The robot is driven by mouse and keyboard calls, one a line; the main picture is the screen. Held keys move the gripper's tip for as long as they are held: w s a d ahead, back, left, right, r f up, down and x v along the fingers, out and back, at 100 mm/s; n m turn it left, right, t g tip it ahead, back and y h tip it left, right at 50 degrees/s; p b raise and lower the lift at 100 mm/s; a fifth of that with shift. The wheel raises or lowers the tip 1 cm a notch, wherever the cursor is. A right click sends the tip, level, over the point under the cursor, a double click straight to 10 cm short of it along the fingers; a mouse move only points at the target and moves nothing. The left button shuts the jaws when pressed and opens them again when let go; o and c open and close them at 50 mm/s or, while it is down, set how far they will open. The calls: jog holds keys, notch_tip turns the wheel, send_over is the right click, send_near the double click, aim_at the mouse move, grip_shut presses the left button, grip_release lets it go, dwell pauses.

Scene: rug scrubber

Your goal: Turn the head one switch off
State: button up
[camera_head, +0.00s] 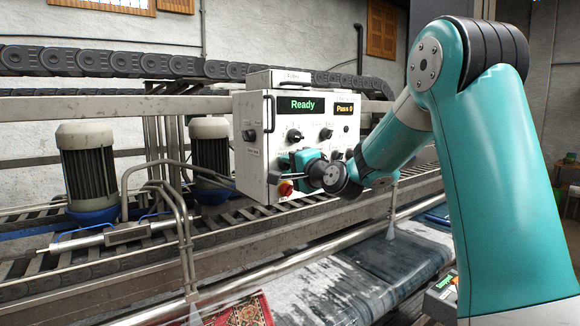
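A white control box (254,155) hangs on the machine's rail in the middle of the view. Its front has a green "Ready" display (302,104) and a yellow "Pass 0" display (345,108). Below them are a dark rotary switch (295,135) at the left and another dark switch (326,133) to its right. The labels are too small to read, so I cannot tell which is head one. My gripper (276,178) is at the lower front of the box, by a red button (286,188). My wrist hides part of the lower panel. Finger opening and contact are unclear.
Grey motors (88,165) on blue bases stand left of the box. A black cable chain (120,62) runs behind and above. A metal rail (215,290) crosses below, over a wet rug (385,265). My arm fills the right side.

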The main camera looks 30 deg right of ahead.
jog(key=shift+f+b, duration=0.1)
jog(key=shift+b, duration=0.3)
jog(key=shift+f+n+b, duration=0.15)
jog(key=shift+n+b, duration=0.45)
jog(key=shift+b, duration=0.3)
jog(key=n+b, duration=0.2)
jog(key=b, duration=0.2)
jog(key=shift+f, duration=0.2)
jog(key=n+b, duration=0.5)
jog(key=b, duration=0.2)
jog(key=n+b, duration=0.4)
jog(key=b, duration=0.2)
jog(key=shift+r, duration=0.15)
jog(key=n+b, duration=0.3)
jog(key=shift+r+n, duration=0.2)
jog(key=shift+n, duration=0.1)
jog(key=shift+r+b, duration=0.1)
jog(key=shift+b, duration=0.2)
jog(key=o, duration=0.9)
